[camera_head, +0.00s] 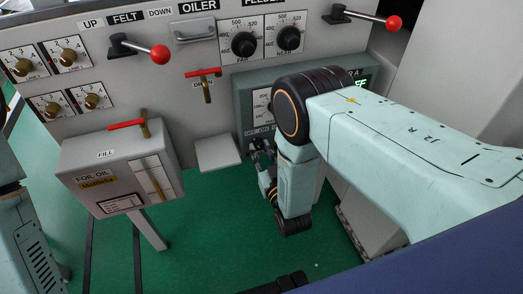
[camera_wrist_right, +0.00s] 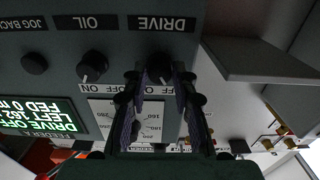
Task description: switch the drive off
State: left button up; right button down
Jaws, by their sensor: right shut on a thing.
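The black DRIVE knob (camera_wrist_right: 160,67) sits under its DRIVE label on the grey control panel, which appears upside down in the right wrist view. My right gripper (camera_wrist_right: 158,78) has its two fingers at either side of this knob and is shut on it. In the head view the right gripper (camera_head: 262,150) reaches the panel's lower part, and my arm hides most of the panel. The green-lettered display (camera_wrist_right: 68,118) appears to read DRIVE OFF, with LEFT and FED lines below. The fingers partly cover the knob's OFF marks. My left gripper is not in view.
The OIL knob (camera_wrist_right: 94,65) and the JOG BACK button (camera_wrist_right: 34,63) sit beside the DRIVE knob. A grey ledge (camera_wrist_right: 262,60) juts out nearby. The foil-oil box (camera_head: 118,178) stands left, with red-ball levers (camera_head: 160,54) above. Green floor is open between.

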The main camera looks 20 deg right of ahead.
jog(key=shift+s+f, duration=0.1)
jog(key=c, duration=1.1)
grip_release()
jog(key=shift+o, duration=0.2)
jog(key=s, duration=0.7)
jog(key=shift+s, duration=0.2)
jog(key=shift+d, duration=0.1)
